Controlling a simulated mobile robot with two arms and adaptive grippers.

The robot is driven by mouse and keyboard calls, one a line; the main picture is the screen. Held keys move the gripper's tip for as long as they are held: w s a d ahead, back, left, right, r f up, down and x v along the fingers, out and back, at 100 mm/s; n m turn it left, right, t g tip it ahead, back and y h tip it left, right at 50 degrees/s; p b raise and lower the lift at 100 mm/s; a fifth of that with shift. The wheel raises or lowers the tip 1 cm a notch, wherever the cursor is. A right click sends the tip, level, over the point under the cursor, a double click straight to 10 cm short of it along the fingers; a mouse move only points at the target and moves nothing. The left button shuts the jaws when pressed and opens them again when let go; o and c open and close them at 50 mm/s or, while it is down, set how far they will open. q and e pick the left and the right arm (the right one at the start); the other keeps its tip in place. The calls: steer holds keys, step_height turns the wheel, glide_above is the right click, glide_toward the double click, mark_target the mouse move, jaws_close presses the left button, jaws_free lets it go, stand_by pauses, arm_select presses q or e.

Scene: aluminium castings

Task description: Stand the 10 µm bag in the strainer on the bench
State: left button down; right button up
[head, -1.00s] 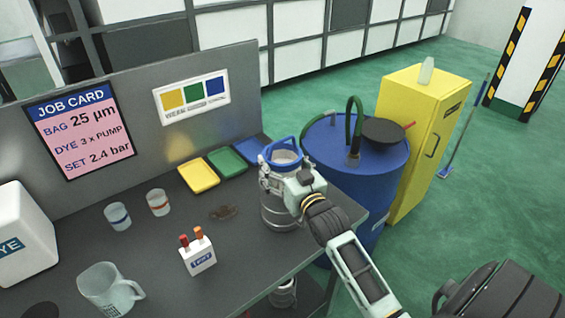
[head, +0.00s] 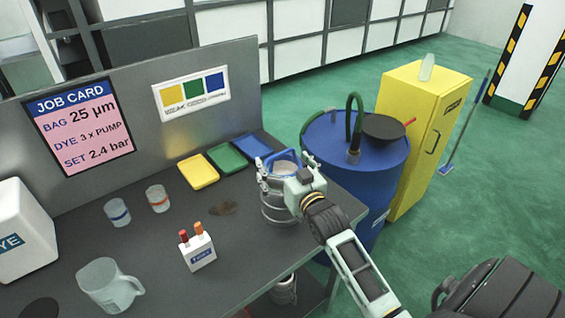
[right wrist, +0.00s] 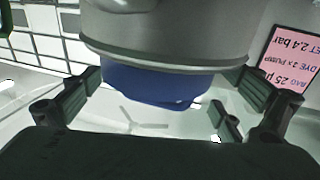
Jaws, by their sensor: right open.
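The bag (head: 284,158) has a blue top ring and a pale inside; it sits in the mouth of the metal strainer (head: 278,215), which stands upright on the bench (head: 240,255) near its right end. No size mark on the bag is legible. My right gripper (head: 281,181) is at the strainer's top, partly covering it. In the right wrist view its fingers (right wrist: 160,98) stand apart on either side of the blue ring (right wrist: 150,84), with visible gaps. The strainer's grey rim (right wrist: 165,55) adjoins the ring there. My left gripper is not in view.
Yellow (head: 198,171), green (head: 227,157) and blue (head: 252,145) trays lie behind the strainer. A blue drum (head: 350,205) stands just right of the bench. A small white holder (head: 198,252), two cups and a jug (head: 108,287) are left. The job card (head: 80,128) reads 25 µm.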

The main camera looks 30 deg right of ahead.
steer(key=shift+r, duration=0.1)
steer(key=shift+s+r+p, duration=0.1)
steer(key=shift+r+p, duration=0.25)
steer(key=shift+r, duration=0.3)
steer(key=s+a+b, duration=0.1)
steer(key=s+b, duration=0.2)
steer(key=s, duration=0.8)
steer(key=shift+s+a, duration=0.35)
steer(key=shift+f, duration=0.15)
